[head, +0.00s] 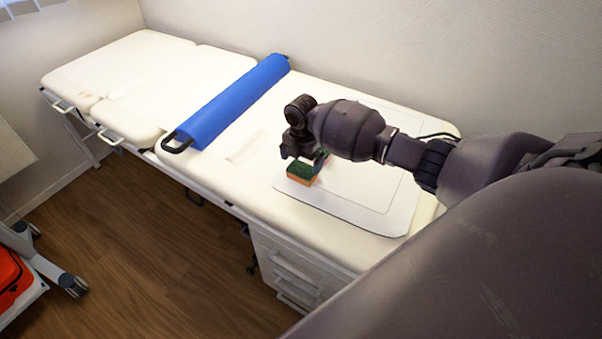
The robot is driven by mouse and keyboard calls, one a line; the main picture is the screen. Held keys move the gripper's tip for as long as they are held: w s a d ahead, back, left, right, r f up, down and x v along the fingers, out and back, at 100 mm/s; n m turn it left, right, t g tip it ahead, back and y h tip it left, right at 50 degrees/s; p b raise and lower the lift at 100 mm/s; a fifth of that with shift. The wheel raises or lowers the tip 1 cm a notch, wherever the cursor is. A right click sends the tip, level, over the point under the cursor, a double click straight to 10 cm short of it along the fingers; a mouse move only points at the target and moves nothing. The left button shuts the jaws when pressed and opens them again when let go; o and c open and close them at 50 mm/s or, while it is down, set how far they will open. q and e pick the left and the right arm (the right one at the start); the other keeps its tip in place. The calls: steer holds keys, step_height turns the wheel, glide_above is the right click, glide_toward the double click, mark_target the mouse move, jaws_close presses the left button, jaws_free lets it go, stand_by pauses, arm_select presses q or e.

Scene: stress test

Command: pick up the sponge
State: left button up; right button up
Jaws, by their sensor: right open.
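The sponge (301,176) is a small block, green on top and orange below. It sits at the left edge of a white board on the near part of the padded table, in the head view. My right gripper (312,160) is over the sponge's far side, pointing down, and is open. The wrist and forearm hide part of the fingers, and I cannot tell whether they touch the sponge. My left gripper is not in view.
The white board (364,207) lies on the cream padded table (246,188). A blue roll (235,100) lies across the table to the left. Drawers (289,272) stand under the near edge. A red item (12,279) sits on a wheeled stand at lower left.

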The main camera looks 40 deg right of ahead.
step_height(320, 180, down, 4)
steer(key=shift+w+f+b, duration=0.1)
steer(key=shift+f+b, duration=0.15)
steer(key=shift+b, duration=0.3)
steer(key=shift+f, duration=0.4)
steer(key=c, duration=0.6)
steer(key=shift+c, duration=0.4)
steer(key=shift+w+r, duration=0.1)
steer(key=shift+r, duration=0.4)
step_height(320, 180, up, 10)
steer(key=shift+f+p, duration=0.25)
steer(key=shift+p, duration=0.9)
step_height(320, 180, up, 8)
steer(key=p, duration=0.1)
glide_above(301, 169)
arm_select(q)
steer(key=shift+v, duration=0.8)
arm_select(e)
steer(key=shift+a+r, duration=0.1)
steer(key=shift+r, duration=0.7)
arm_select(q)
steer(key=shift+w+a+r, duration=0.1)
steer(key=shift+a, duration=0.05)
